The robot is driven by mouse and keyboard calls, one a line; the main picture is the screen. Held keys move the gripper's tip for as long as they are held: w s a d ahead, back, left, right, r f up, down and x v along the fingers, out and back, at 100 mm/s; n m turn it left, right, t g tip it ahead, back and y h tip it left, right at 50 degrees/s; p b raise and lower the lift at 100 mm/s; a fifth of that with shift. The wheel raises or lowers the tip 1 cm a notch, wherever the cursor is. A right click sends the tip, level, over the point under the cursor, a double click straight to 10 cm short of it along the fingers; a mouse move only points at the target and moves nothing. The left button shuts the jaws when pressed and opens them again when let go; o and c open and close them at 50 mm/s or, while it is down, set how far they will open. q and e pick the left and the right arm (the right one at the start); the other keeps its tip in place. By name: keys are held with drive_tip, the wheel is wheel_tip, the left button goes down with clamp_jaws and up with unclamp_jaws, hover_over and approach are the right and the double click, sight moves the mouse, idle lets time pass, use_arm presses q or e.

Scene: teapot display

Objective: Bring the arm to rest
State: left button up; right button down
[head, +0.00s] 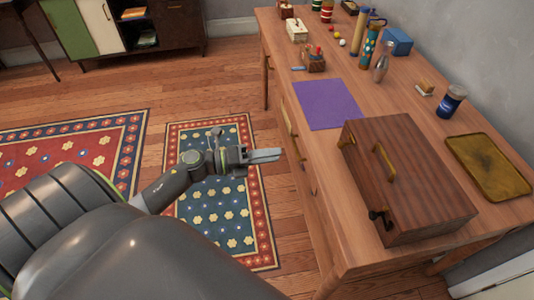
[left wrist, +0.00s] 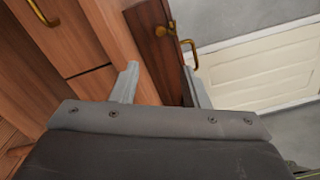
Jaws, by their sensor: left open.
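My left gripper (head: 264,156) is out over the floor in the head view, to the left of the wooden table (head: 390,75) and apart from it. In the left wrist view its two fingers (left wrist: 162,85) stand apart with nothing between them. My left arm comes in from the lower left of the head view. My right gripper does not show in either view.
A wooden case (head: 415,180) with brass handles sits on the table near its front. A purple sheet (head: 328,104) and a brass tray (head: 488,165) lie nearby. Bottles and small boxes stand farther back. Rugs (head: 220,205) cover the floor below my gripper.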

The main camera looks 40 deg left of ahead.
use_arm(q)
drive_tip(key=shift+s+a, duration=0.15)
idle(0.4)
drive_tip(key=a+f+n+t+y+p, duration=0.25)
drive_tip(key=a+f+n+y, duration=0.6)
drive_tip(key=f+n, duration=0.5)
drive_tip(key=s+a+f+n+g+y+p, duration=0.1)
drive_tip(key=s+f+n+g+y, duration=0.15)
drive_tip(key=s+f+n, duration=0.4)
drive_tip(key=s+a+f+n+g+y, duration=0.2)
drive_tip(key=s+f+n+y, duration=0.15)
drive_tip(key=f, duration=0.55)
drive_tip(key=s+d+f+n+g, duration=0.3)
drive_tip(key=s+f, duration=0.1)
drive_tip(key=s, duration=0.5)
drive_tip(key=s+d+f+n+g+p, duration=0.1)
drive_tip(key=s+d+f+n+g, duration=0.2)
drive_tip(key=s, duration=0.6)
drive_tip(key=s+d+f+n+g, duration=0.3)
drive_tip(key=s+f, duration=0.4)
drive_tip(key=s, duration=0.2)
drive_tip(key=shift+s+d+f+g+h+p, duration=0.2)
drive_tip(key=shift+s+d+g+h+p, duration=0.1)
drive_tip(key=shift+s+h+p, duration=0.1)
drive_tip(key=shift+w, duration=0.1)
